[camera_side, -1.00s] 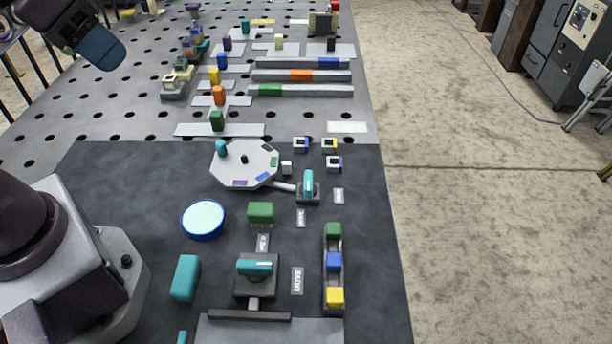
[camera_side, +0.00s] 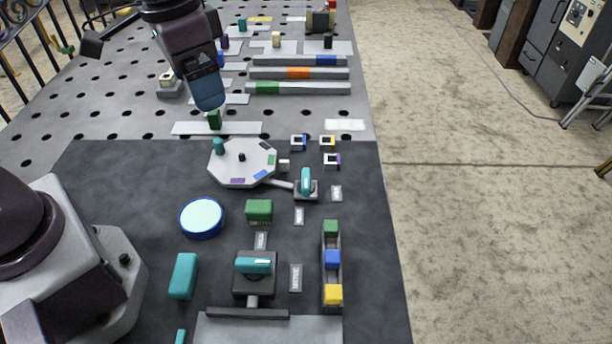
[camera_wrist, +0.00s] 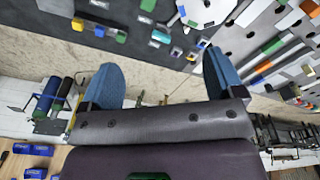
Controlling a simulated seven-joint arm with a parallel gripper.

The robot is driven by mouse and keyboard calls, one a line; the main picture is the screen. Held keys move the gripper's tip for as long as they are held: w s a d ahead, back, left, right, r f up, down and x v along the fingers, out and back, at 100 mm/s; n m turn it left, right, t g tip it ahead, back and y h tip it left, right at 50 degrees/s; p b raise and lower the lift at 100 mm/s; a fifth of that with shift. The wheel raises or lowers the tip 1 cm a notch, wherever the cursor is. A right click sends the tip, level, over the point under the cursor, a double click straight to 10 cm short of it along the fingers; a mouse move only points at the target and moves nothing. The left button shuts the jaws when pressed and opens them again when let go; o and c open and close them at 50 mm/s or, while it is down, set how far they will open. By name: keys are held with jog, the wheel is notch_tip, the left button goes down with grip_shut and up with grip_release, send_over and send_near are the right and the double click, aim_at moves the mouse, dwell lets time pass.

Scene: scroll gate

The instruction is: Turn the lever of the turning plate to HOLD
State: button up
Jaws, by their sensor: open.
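The turning plate (camera_side: 230,172) is a pale octagon on the dark mat, with coloured patches and a teal peg on it. A rod joins it to a small lever (camera_side: 306,180) with a teal handle on a dark base. The handle lies along the picture's up-down direction. Two small labels stand by this lever, one below it (camera_side: 299,216) and one to its right (camera_side: 336,193); I cannot read them. My gripper (camera_side: 208,92) is above the far side of the plate, apart from the lever. In the wrist view its two blue fingers (camera_wrist: 162,78) are wide apart with nothing between them.
A second teal lever (camera_side: 253,266) stands nearer, beside a label reading MOVE (camera_side: 295,278). A green block (camera_side: 259,211), a blue-rimmed round disc (camera_side: 202,218) and a rack of coloured blocks (camera_side: 332,280) are around it. Slotted bars (camera_side: 300,74) lie farther back.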

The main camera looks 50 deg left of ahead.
aim_at(306, 177)
jog(key=w+d+f+m+g, duration=0.1)
jog(key=w+d+f+m, duration=0.2)
jog(key=w+f, duration=0.35)
jog(key=w+d+f+m, duration=0.3)
jog(key=w+f, duration=0.3)
jog(key=w, duration=0.2)
jog(key=shift+m+y, duration=0.3)
notch_tip(306, 177, down, 13)
jog(key=shift+a+f, duration=0.1)
jog(key=shift+a, duration=0.05)
jog(key=c, duration=0.9)
